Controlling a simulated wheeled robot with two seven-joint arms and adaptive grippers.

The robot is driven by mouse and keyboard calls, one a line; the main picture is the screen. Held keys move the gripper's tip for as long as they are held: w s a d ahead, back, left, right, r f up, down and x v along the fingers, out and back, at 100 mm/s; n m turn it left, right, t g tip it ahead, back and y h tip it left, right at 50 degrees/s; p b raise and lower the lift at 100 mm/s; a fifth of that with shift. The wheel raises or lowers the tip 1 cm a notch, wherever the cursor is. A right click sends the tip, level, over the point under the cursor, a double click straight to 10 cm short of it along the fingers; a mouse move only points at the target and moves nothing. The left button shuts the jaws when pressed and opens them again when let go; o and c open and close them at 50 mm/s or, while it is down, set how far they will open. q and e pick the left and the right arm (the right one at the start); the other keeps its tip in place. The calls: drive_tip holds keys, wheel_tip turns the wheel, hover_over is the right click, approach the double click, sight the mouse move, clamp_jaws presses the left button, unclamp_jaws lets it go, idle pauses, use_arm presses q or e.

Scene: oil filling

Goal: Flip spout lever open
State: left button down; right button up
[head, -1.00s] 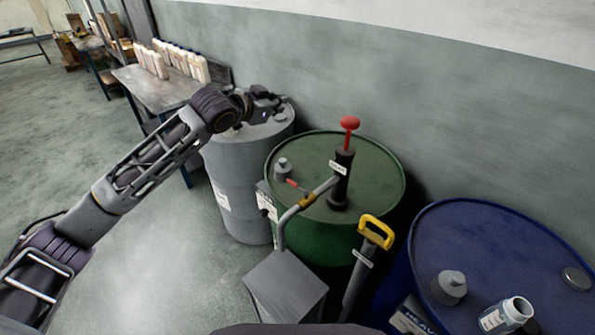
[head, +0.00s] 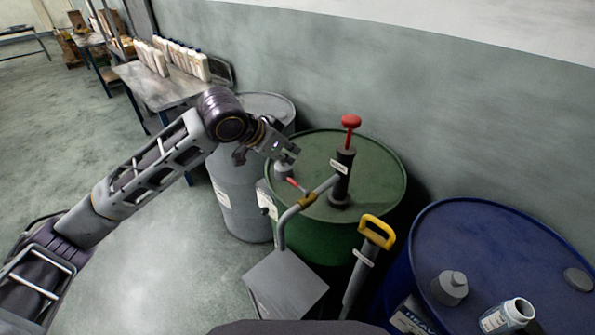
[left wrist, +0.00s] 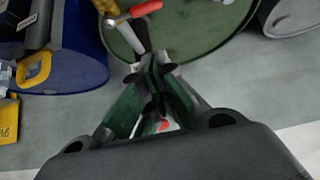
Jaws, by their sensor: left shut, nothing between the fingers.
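The spout lever (head: 298,186) is a small red handle on the grey spout pipe (head: 322,189), beside a brass-yellow collar (head: 306,200). The pipe comes from the black pump (head: 342,178) with a red knob, which stands on the green drum (head: 368,160). My left gripper (head: 291,152) is above the drum's left side, just above and behind the lever, with no visible contact. Its fingers are shut and empty. The left wrist view shows the red lever (left wrist: 146,8) beyond the fingertips (left wrist: 155,62). My right gripper is not in view.
A grey container (head: 285,285) stands under the spout's downward end. A yellow-handled tool (head: 376,231) is in front of the green drum. A blue drum (head: 500,240) with an open bottle (head: 507,316) stands at right, a grey drum (head: 235,190) behind my left arm.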

sight(297, 185)
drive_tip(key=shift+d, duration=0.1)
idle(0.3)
use_arm(q)
drive_tip(key=shift+w+d+f, duration=0.25)
drive_tip(key=shift+w+f, duration=0.05)
drive_tip(key=shift+f, duration=0.05)
wheel_tip(297, 185, down, 7)
drive_tip(key=w+d+p, duration=0.1)
drive_tip(key=shift+w+d+f, duration=0.15)
drive_tip(key=shift+w+d, duration=0.1)
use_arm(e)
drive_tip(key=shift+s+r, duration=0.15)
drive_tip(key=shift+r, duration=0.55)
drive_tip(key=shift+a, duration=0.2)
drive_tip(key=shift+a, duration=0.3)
use_arm(q)
drive_tip(key=shift+p, duration=0.35)
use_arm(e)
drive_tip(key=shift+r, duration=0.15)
use_arm(q)
drive_tip(key=shift+s+n, duration=0.1)
drive_tip(key=shift+n, duration=0.2)
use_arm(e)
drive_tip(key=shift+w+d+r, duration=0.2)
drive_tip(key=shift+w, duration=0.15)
